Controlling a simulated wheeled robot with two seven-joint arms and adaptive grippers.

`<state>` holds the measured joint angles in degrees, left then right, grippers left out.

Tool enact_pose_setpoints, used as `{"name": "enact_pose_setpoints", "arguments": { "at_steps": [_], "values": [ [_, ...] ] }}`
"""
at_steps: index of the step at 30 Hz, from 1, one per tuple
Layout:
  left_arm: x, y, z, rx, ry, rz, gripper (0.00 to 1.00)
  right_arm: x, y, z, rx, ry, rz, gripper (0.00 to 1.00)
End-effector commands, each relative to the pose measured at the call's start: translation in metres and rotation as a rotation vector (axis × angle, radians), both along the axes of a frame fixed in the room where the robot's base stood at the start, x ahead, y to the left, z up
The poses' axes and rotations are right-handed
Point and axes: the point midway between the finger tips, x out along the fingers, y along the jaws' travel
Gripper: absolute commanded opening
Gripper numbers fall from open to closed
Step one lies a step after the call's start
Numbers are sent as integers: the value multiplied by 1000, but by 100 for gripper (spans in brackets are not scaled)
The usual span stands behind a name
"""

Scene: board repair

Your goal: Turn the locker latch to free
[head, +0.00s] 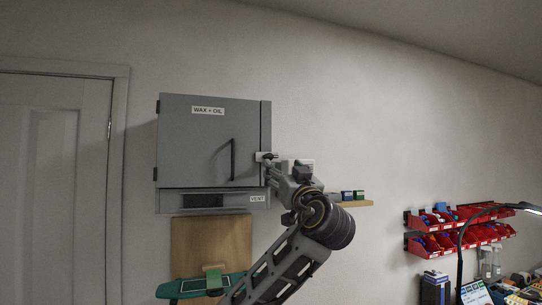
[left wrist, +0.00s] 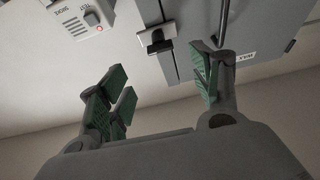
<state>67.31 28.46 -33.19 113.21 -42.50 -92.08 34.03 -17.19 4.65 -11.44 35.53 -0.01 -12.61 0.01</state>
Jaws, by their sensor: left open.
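The grey locker (head: 190,140), labelled "WAX + OIL", hangs on the wall with its door closed. Its latch (head: 262,156) sits at the right edge of the door, partly hidden by my left gripper (head: 278,166). In the left wrist view the latch (left wrist: 157,40) is a small black and pale piece across the seam of the locker's edge. My left gripper (left wrist: 160,78) is open and empty, its green-padded fingers wide apart. The latch appears beyond and between the fingers; I cannot see contact. My right gripper is in neither view.
A dark vertical door handle (head: 233,160) is just left of the latch; it also shows close to the right finger in the left wrist view (left wrist: 223,18). A white box with a red light (left wrist: 82,20) is on the wall nearby. A small shelf (head: 355,203) sits right of my arm.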

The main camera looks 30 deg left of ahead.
Motion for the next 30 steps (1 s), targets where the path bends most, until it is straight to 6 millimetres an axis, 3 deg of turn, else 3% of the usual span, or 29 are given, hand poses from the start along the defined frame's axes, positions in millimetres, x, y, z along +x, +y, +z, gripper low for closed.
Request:
{"name": "enact_pose_setpoints", "arguments": {
  "at_steps": [30],
  "values": [
    [65, 77, 44, 1, 1, 3, 64, 0, 4, 44, 4, 1, -1, 40]
  ]
}}
